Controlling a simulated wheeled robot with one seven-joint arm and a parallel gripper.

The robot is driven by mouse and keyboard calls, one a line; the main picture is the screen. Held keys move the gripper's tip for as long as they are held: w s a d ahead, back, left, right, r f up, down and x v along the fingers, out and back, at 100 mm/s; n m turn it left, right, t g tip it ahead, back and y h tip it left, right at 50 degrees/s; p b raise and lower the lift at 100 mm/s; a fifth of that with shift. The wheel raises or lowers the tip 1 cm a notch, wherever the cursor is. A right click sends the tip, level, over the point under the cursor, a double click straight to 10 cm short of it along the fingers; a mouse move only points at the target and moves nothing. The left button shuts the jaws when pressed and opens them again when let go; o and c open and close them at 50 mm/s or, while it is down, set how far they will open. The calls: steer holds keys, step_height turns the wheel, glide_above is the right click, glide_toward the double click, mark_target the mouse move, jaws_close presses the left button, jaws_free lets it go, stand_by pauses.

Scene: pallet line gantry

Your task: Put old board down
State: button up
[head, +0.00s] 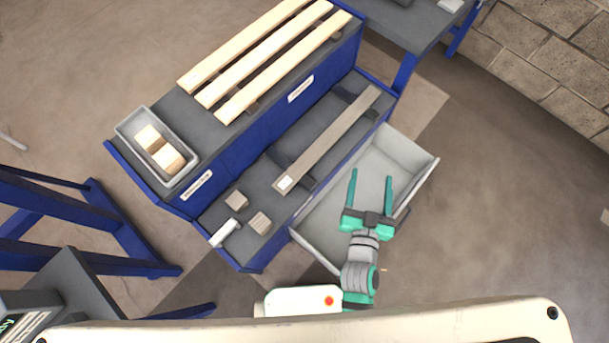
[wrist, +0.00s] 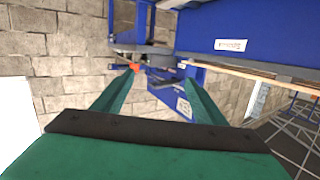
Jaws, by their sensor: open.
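The old board (head: 328,139), a grey-brown weathered plank with a pale mark near its near end, lies lengthwise on the lower deck of the blue bench (head: 232,157), across two dark supports. My gripper (head: 371,174) has two green fingers spread wide with nothing between them. In the head view it appears over the grey open bin (head: 413,153), to the right of the board and apart from it. The wrist view also shows my gripper (wrist: 163,78) open and empty. I cannot make out the old board there.
Three pale boards (head: 263,60) lie on the upper deck. A grey tray (head: 122,128) there holds several wood blocks. Two brownish blocks (head: 260,222) and a white item (head: 224,233) sit at the lower deck's near end. A brick wall (head: 540,60) stands far right; floor on the right is clear.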

steer(key=s+a+r+n+y, duration=0.2)
steer(key=s+a, duration=0.6)
steer(key=a, duration=0.2)
steer(key=s+a+r+n+y, duration=0.1)
steer(key=s+a+r+y, duration=0.1)
steer(key=s+a, duration=0.6)
steer(key=shift+a+r+n, duration=0.4)
steer(key=shift+a, duration=0.5)
